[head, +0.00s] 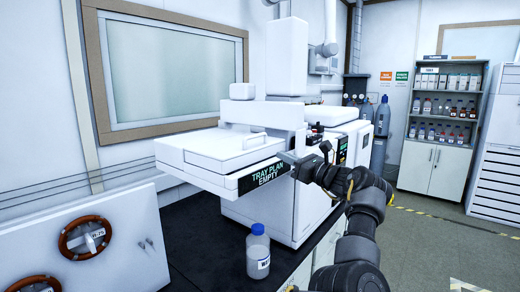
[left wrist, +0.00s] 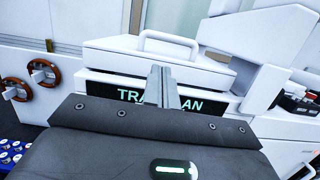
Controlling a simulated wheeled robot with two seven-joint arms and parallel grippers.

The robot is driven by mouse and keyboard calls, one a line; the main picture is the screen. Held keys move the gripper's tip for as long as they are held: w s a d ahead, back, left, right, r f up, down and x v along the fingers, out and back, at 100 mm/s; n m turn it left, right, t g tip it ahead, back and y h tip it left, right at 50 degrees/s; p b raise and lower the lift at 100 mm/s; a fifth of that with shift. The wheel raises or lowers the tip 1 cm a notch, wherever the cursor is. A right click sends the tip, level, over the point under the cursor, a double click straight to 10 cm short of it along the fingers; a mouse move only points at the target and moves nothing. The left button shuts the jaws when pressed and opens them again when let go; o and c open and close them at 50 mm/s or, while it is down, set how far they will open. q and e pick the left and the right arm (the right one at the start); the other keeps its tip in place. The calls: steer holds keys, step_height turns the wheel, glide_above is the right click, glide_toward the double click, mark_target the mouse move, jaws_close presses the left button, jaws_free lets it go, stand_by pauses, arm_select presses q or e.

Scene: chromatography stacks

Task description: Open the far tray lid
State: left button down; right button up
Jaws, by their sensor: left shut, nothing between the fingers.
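A white tray lid (head: 215,150) with a raised bar handle (head: 254,141) lies closed and flat on the tray unit of a white instrument. The left wrist view shows the same lid (left wrist: 120,55) and its handle (left wrist: 168,38). The tray's black front display (head: 263,178) reads "TRAY PLAN EMPTY". My left gripper (head: 284,157) is shut and empty, close to the display's upper right end. In the left wrist view its fingers (left wrist: 162,86) point toward the tray front and cover part of the lettering. My right gripper is not in view.
A white vertical column (head: 287,60) and arm stand behind the tray. A blue-capped bottle (head: 258,252) stands on the dark bench (head: 195,240) below. A panel with valve wheels (head: 85,236) is at left. A bottle shelf (head: 444,105) stands at the back right.

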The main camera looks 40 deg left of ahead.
arm_select(q)
steer(key=a+p, duration=0.1)
steer(key=a, duration=0.2)
steer(key=a+r+p, duration=0.1)
steer(key=a+p, duration=0.1)
steer(key=a+r+p, duration=0.1)
steer(key=a+p, duration=0.1)
steer(key=a, duration=0.1)
steer(key=shift+a+r, duration=0.1)
steer(key=shift+a, duration=0.25)
steer(key=shift+a+p, duration=0.35)
steer(key=shift+a, duration=0.25)
steer(key=shift+r, duration=0.1)
